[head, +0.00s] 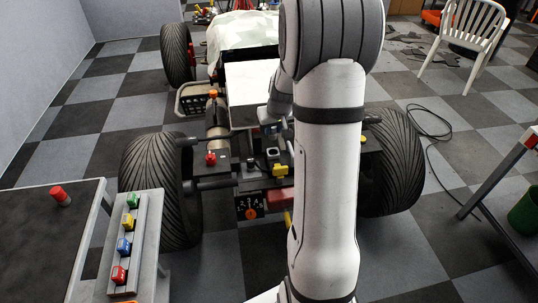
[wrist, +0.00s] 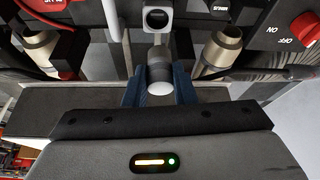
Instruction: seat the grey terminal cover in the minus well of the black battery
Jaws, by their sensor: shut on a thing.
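My gripper (wrist: 158,88) has its two blue fingers shut on the grey terminal cover (wrist: 161,76), a small rounded cylinder with a pale end. The cover is held just short of a light square-rimmed well (wrist: 158,18) in the black battery (wrist: 190,25); a "MINUS" label is beside that well. I cannot tell how far the cover is above the surface, but the well's opening still shows. In the head view the battery (head: 247,172) sits at the quad's near end, and my arm hides part of it and most of the gripper.
A red knob (wrist: 307,28) marked ON and OFF is at the right in the wrist view. Metal cylinders (wrist: 219,50) flank the cover. In the head view, large tyres (head: 155,185) stand on both sides. A rack of coloured blocks (head: 128,240) is at front left.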

